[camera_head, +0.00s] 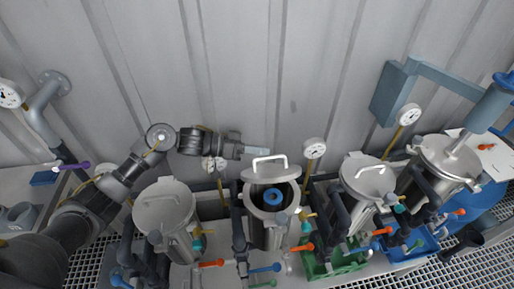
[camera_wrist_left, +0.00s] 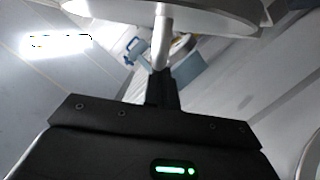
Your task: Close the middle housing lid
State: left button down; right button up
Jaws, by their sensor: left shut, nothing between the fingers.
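The middle housing (camera_head: 268,228) is a metal vessel, open at the top, with a blue round part (camera_head: 273,197) inside. Its lid (camera_head: 266,173) is raised and tilted up at the back of the rim, with a pale bar handle (camera_head: 270,158) on it. My left gripper (camera_head: 262,151) is shut and empty, just behind and above the lid's handle; I cannot tell whether it touches. In the left wrist view the shut fingers (camera_wrist_left: 163,90) point up at a pale upright bar below a round-edged pale thing, which I cannot identify for sure. My right gripper is not in view.
Closed vessels stand to the left (camera_head: 163,203) and right (camera_head: 366,177), with another at far right (camera_head: 446,157). A gauge (camera_head: 314,148) rises right of the middle lid. Pipes with coloured valve handles (camera_head: 264,268) stand in front. A grey ribbed wall (camera_head: 290,70) is behind.

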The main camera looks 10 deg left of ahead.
pick_arm(q)
jog(key=shift+r, duration=0.1)
dwell(0.3)
jog(key=shift+w+a+r+p, duration=0.1)
jog(key=shift+w+r+p, duration=0.15)
jog(key=shift+r+p, duration=0.1)
jog(key=w+a+r+b, duration=0.1)
jog(key=a+r+b, duration=0.1)
jog(key=a, duration=0.8)
jog(key=shift+a+r+b, duration=0.25)
jog(key=shift+r+b, duration=0.05)
jog(key=shift+r, duration=0.3)
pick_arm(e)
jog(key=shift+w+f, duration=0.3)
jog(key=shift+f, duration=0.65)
